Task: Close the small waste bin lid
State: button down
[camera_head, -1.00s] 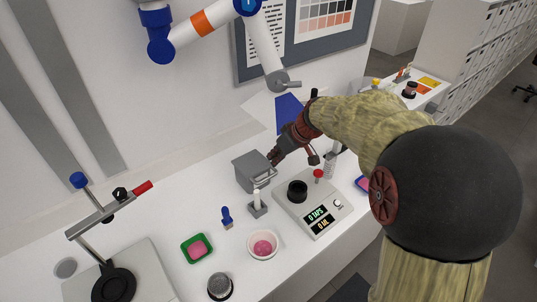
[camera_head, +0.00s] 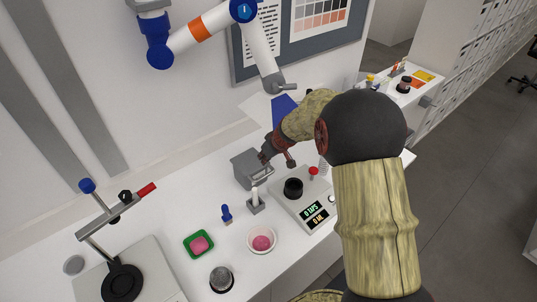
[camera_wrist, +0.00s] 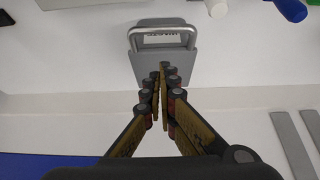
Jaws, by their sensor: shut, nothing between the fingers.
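The small waste bin is a grey box (camera_head: 247,170) with a pale bar handle on its front, standing on the white bench near the wall. Its top looks flat and lid-covered in the head view, but my gripper hides part of it, so I cannot tell whether the lid is fully down. In the wrist view, the grey bin (camera_wrist: 178,66) and its metal handle (camera_wrist: 163,31) are straight ahead. My gripper (camera_head: 264,157) is at the bin's right side, close to its top. In the wrist view, the fingers (camera_wrist: 162,72) are together and empty, overlapping the bin; contact is unclear.
Right of the bin are a scale (camera_head: 306,207) with a dark jar (camera_head: 293,188) and a red-capped bottle (camera_head: 313,172). In front are a white-topped holder (camera_head: 255,201), a blue stamp (camera_head: 226,213), a pink-filled bowl (camera_head: 262,240) and a green tray (camera_head: 187,245).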

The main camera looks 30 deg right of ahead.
aim_at(266, 176)
notch_tip(266, 176, down, 5)
jog(key=shift+s+f, duration=0.1)
jog(key=shift+s, duration=0.05)
jog(key=shift+b, duration=0.4)
jog(key=f+b, duration=0.2)
jog(key=b, duration=0.1)
jog(key=shift+s+d, duration=0.1)
jog(key=shift+s, duration=0.15)
jog(key=shift+s+b, duration=0.15)
jog(key=shift+b, duration=0.25)
jog(key=r+p, duration=0.1)
jog(key=r, duration=0.2)
jog(key=r+p, duration=0.1)
jog(key=r, duration=0.1)
jog(key=shift+w+r+p, duration=0.15)
jog(key=shift+w+p, duration=0.2)
jog(key=shift+w, duration=0.05)
jog(key=s+a+v, duration=0.1)
jog(key=v, duration=0.8)
jog(key=shift+d+f, duration=0.25)
jog(key=shift+d, duration=0.25)
